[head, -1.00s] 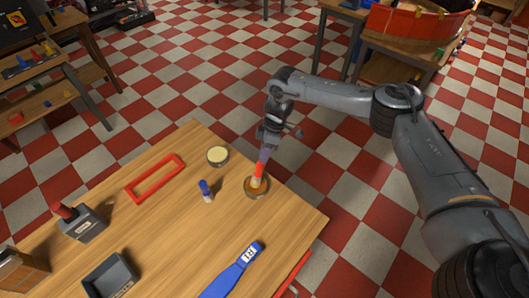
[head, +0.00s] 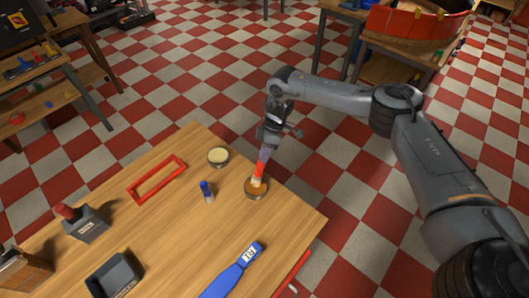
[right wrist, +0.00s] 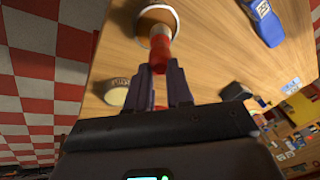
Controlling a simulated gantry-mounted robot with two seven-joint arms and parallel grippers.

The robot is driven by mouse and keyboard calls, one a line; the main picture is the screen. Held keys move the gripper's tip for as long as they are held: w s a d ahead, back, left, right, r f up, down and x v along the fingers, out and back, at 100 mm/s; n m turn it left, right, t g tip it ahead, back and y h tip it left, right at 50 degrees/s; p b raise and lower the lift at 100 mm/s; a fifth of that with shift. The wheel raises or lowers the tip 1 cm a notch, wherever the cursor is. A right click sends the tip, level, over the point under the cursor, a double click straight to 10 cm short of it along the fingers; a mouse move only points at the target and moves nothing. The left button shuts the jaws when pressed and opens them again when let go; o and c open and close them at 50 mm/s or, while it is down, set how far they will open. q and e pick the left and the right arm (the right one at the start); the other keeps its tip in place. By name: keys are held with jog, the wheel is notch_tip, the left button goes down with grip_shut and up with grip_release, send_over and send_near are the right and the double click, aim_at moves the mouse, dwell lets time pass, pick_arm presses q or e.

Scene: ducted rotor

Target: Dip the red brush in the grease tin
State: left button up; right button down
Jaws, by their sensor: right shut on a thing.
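My right gripper (head: 266,145) is shut on the red brush (head: 261,168), which points down with its pale bristles over the round tin with amber-brown contents (head: 250,194) near the table's right corner. The bristle end overlaps the tin's inside; I cannot tell how deep it sits. In the right wrist view, my gripper's fingers (right wrist: 161,88) clasp the red brush handle (right wrist: 160,52), and the brown tin (right wrist: 143,36) lies beyond. A second round tin (head: 218,157) with pale cream contents stands up and left of the brown one; its label is unreadable. My left gripper is not in view.
A small blue-topped item (head: 207,192) stands left of the brown tin. A red rectangular frame (head: 157,180), a grey holder with a red knob (head: 87,225), a dark tray (head: 115,277) and a blue brush-like tool (head: 232,274) share the wooden table (head: 170,240).

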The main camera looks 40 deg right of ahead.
jog(key=shift+r+p, duration=2.5)
jog(key=shift+r, duration=0.3)
